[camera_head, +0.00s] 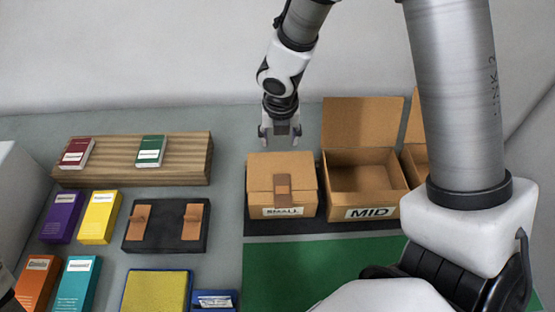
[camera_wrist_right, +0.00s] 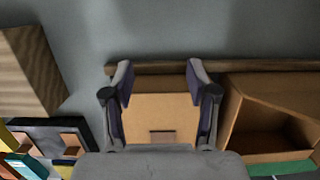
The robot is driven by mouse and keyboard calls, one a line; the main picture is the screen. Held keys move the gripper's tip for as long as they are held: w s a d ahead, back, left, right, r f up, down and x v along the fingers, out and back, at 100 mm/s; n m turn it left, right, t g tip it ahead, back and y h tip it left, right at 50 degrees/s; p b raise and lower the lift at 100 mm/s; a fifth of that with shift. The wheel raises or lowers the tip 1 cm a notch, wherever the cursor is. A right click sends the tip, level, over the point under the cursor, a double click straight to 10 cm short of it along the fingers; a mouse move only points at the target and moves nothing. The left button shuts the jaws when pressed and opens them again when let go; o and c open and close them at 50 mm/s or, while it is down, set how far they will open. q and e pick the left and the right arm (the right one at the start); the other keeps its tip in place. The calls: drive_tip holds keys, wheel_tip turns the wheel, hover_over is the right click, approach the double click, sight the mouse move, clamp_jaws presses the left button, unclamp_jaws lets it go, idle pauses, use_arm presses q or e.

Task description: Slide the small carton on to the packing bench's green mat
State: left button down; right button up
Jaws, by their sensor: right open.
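The small carton (camera_head: 268,180) is a closed brown box with a tape strip and a "SMALL" label. It stands on a dark strip just behind the green mat (camera_head: 300,270). My right gripper (camera_head: 280,134) is open and empty, above the carton's far edge. In the right wrist view my right gripper (camera_wrist_right: 160,78) shows its two fingers apart, with the small carton's top (camera_wrist_right: 160,112) framed between them; contact cannot be told. My left gripper is not in view. My right arm covers the mat's right part.
An open carton marked "MID" (camera_head: 365,184) stands close on the small carton's right, with another open one (camera_head: 414,160) beyond. Left are a wooden riser (camera_head: 190,170), a black holder (camera_head: 165,240), a yellow-topped pad (camera_head: 156,292) and several coloured ink boxes (camera_head: 99,217). The mat's visible part is bare.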

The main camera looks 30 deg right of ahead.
drive_tip(key=shift+f+b, duration=1.3)
drive_tip(key=shift+f, duration=0.45)
drive_tip(key=shift+r, duration=0.1)
